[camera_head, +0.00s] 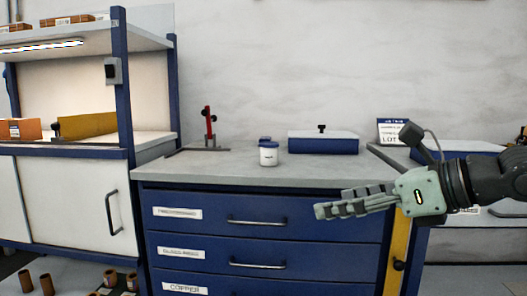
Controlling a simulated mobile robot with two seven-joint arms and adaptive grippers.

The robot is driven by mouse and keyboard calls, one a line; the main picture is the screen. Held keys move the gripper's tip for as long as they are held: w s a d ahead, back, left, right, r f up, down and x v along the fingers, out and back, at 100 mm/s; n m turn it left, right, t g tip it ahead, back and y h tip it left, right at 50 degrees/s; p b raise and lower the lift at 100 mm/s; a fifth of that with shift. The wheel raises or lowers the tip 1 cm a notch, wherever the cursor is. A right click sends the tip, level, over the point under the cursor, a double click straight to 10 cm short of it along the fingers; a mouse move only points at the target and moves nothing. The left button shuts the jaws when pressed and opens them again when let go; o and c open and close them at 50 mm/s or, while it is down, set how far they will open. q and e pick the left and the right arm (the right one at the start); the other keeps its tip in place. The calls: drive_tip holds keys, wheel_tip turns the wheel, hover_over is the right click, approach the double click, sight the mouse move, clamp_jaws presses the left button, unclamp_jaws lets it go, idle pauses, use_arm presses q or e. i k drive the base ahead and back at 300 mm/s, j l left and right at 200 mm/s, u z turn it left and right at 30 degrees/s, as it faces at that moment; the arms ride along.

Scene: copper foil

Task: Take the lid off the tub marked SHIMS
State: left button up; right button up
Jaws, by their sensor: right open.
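A small white tub (268,157) with a blue lid (269,145) stands upright on the grey top of a blue drawer cabinet. Its dark marking is too small to read, so I cannot tell if it says SHIMS. Another blue part shows just behind the lid, mostly hidden. My right gripper (322,208) reaches in from the right, in front of the cabinet drawers. It is open and empty, its fingers pointing left, lower in the picture than the tub and apart from it. My left gripper is not in view.
A blue box with a grey top (323,145) stands right of the tub. A red upright tool on a stand (208,128) is to the left. The grey cabinet top (225,165) is clear around and in front of the tub. A shelf unit (122,80) stands at left.

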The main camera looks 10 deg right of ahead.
sight(268, 156)
drive_tip(key=i, duration=1.25)
